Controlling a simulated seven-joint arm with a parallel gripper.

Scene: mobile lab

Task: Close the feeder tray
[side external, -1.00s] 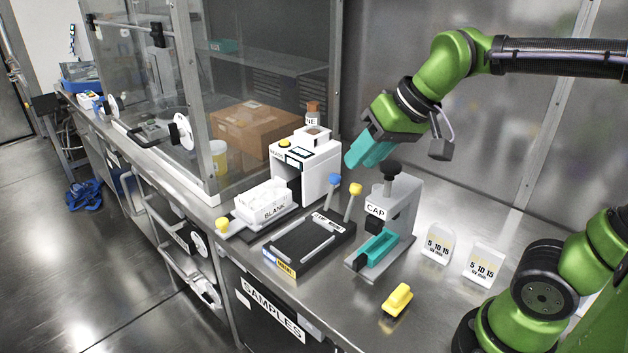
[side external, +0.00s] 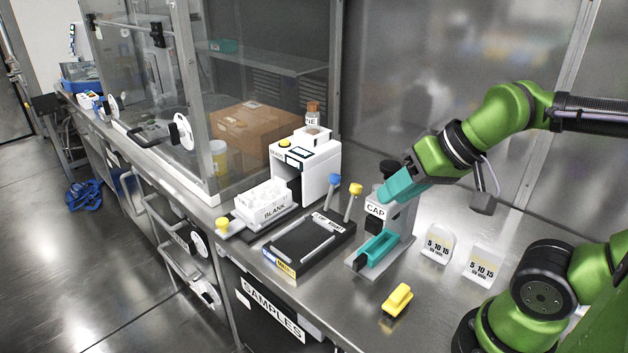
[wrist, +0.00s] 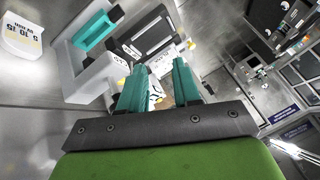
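A teal tray (side external: 379,247) with a dark front end sits low at the front of the grey CAP press (side external: 407,215); it appears to stick out from the press. It also shows in the wrist view as a teal tray (wrist: 95,30). No tray is labelled as the feeder, so I cannot tell for sure which one is meant. My gripper (side external: 388,194) has teal fingers and is beside the top of the press, above the tray. In the wrist view my gripper (wrist: 159,64) has its fingers apart, with nothing held between them. Its fingertips partly hide the press top in the side view.
A black tray unit (side external: 310,243) with two rails lies left of the press. A white BLANK box (side external: 262,204) stands in front of a white machine (side external: 306,168).

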